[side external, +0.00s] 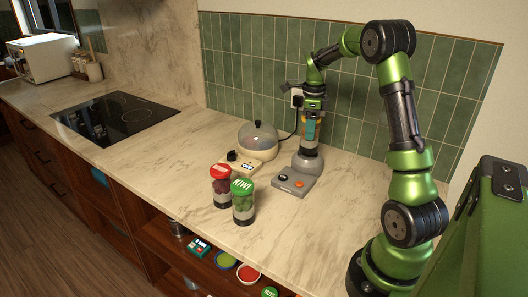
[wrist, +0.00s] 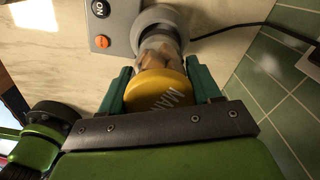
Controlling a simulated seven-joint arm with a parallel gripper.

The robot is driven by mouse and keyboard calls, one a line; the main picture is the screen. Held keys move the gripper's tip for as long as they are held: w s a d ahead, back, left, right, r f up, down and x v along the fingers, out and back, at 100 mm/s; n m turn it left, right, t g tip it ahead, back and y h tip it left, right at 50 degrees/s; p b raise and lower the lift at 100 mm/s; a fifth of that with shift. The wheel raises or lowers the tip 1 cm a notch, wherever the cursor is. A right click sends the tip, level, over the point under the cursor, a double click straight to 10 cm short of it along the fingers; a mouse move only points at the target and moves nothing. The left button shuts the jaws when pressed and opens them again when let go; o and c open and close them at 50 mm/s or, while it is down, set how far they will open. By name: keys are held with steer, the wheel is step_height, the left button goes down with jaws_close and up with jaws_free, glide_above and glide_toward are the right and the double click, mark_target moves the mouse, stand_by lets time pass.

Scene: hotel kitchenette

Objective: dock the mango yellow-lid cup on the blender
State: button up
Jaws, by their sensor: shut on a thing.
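The mango cup has a yellow lid (wrist: 157,92) and a clear body with orange-tan pieces (wrist: 160,55). My gripper (wrist: 158,84) is shut on it, with one teal finger on each side near the lid. In the side external view my gripper (side external: 312,112) points down over the grey blender (side external: 295,182). The cup is roughly upright above or at the blender's round collar (wrist: 163,24). I cannot tell whether its lower end is seated in the collar or just above it. The blender base carries an ON button (wrist: 99,9) and an orange button (wrist: 102,41).
A red-lid cup (side external: 220,174) and a green-lid KIWI cup (side external: 242,190) stand on the counter in front. A domed cooker (side external: 258,143) stands left of the blender. The tiled wall (side external: 245,75) with a socket and black cord is close behind.

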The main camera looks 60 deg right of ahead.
steer(key=shift+f, duration=0.9)
steer(key=shift+f, duration=0.55)
stand_by(0.9)
steer(key=o, duration=1)
steer(key=shift+r, duration=5.45)
